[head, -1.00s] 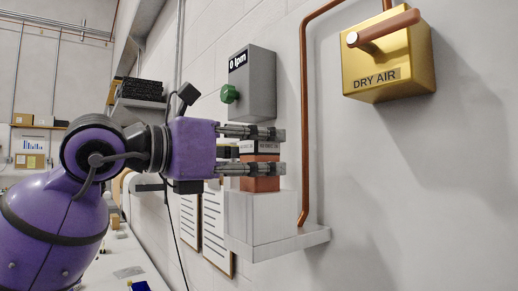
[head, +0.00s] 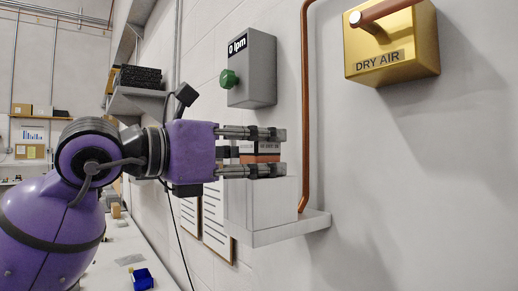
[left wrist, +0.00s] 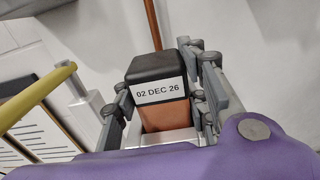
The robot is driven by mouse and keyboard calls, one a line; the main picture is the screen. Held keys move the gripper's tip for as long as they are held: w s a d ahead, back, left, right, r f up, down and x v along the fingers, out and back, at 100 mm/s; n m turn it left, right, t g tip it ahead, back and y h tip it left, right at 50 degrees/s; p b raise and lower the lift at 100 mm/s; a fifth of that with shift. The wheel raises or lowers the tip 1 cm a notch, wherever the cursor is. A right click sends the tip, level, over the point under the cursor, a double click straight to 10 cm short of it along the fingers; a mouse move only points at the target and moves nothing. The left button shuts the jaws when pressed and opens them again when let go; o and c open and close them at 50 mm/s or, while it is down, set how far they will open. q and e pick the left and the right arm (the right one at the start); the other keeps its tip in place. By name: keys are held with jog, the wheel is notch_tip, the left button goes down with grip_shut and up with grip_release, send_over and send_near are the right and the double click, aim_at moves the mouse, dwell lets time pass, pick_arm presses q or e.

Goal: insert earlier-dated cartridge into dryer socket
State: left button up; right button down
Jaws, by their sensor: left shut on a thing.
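The cartridge (head: 268,147) is an orange-brown block with a dark cap and a white label band. In the left wrist view the cartridge (left wrist: 165,114) shows the date "02 DEC 26". My left gripper (head: 265,152) is shut on it, one finger to each side. The dryer socket appears to be the pale block (head: 262,208) on a wall ledge. The cartridge stands upright over it, and its lower part seems to be inside the block's top; the fingers partly hide this. My right gripper is not in view.
A grey meter box (head: 252,68) reading "0 lpm" with a green knob (head: 228,79) is on the wall above. A copper pipe (head: 304,110) runs down to the ledge (head: 285,233). A yellow "DRY AIR" box (head: 392,45) is at upper right. A blue bin (head: 143,279) sits on the bench.

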pick_arm(q)
jog(key=o, duration=1.4)
jog(key=v, duration=1.2)
